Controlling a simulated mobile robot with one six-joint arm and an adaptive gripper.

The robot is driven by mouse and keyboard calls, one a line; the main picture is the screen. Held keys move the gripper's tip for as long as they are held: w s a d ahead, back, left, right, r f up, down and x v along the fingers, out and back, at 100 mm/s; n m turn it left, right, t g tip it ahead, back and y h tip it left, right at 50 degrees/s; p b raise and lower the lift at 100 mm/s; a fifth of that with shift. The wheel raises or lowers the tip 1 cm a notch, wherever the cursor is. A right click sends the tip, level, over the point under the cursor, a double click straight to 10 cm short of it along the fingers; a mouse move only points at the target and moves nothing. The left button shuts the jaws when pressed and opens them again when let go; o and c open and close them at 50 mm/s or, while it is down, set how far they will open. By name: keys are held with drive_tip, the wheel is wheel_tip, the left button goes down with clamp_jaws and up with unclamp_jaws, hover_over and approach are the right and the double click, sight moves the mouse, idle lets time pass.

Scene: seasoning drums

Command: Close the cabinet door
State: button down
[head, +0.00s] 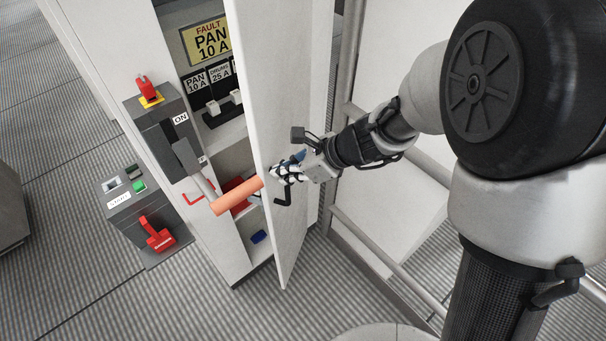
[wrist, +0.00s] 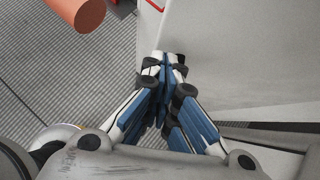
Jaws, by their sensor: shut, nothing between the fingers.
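The white cabinet door (head: 285,90) stands open from the white cabinet (head: 185,120), with the shelves showing to its left. My gripper (head: 276,174) is shut and empty, over the door's lower left edge in the head view. In the wrist view my shut fingers (wrist: 165,62) point up beside a pale panel (wrist: 240,60), which looks like the door. I cannot tell whether they touch it.
An orange-gripped lever (head: 237,195) sticks out from the grey switch box (head: 165,135) close to my fingertips; its orange end (wrist: 78,10) shows in the wrist view. A grey start box (head: 145,215) stands left. Metal rails (head: 380,260) run at right.

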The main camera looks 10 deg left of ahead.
drive_tip(key=shift+w+a, duration=0.15)
drive_tip(key=shift+a, duration=0.45)
drive_tip(key=shift+a, duration=0.1)
drive_tip(key=shift+a, duration=0.55)
drive_tip(key=w+a+m+t, duration=0.1)
drive_tip(key=w+a+m, duration=0.1)
drive_tip(key=a, duration=0.6)
drive_tip(key=w+a+m+t+h, duration=0.1)
drive_tip(key=w+a+m+t, duration=0.1)
drive_tip(key=a, duration=0.6)
drive_tip(key=shift+w+a+m+t+h, duration=0.2)
drive_tip(key=shift+w+m+t+h, duration=0.1)
drive_tip(key=shift+w+m, duration=0.4)
drive_tip(key=shift+w+a+r, duration=0.1)
drive_tip(key=shift+r, duration=0.15)
